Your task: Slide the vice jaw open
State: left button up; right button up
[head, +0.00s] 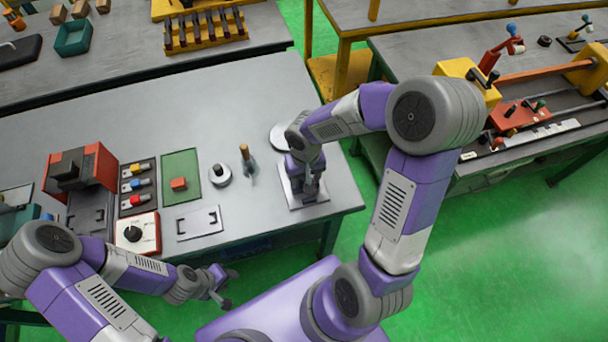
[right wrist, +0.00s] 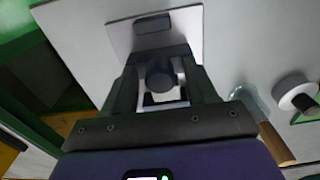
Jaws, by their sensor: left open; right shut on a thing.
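The vice sits on a pale square base plate (head: 318,203) near the right edge of the grey table. In the right wrist view the plate (right wrist: 188,45) carries a dark block (right wrist: 152,25), and a dark round knob (right wrist: 160,76) stands between my fingers. My right gripper (right wrist: 163,88) is shut on the vice's movable jaw; the fingers hide much of it. In the head view my right gripper (head: 309,178) comes down over the vice from above and hides most of it. My left gripper (head: 222,287) is open and empty, off the table's front edge, away from the vice.
Left of the vice are a wooden-handled tool (head: 246,160), a round pale spool (head: 219,174) and a green mat (head: 182,165) with an orange block. A control box (head: 138,235) and red machine (head: 90,170) stand farther left. A round disc (head: 280,136) lies behind the vice.

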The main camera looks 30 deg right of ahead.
jog(key=shift+s+a+f, duration=0.1)
jog(key=shift+s+f, duration=0.3)
jog(key=shift+s, duration=0.15)
jog(key=o, duration=0.3)
jog(key=shift+r, duration=0.15)
jog(key=shift+w+r+p, duration=0.15)
jog(key=shift+r+p, duration=0.4)
jog(key=shift+r, duration=0.05)
jog(key=shift+r+p, duration=1.7)
jog(key=shift+r, duration=0.8)
jog(key=shift+w, duration=0.1)
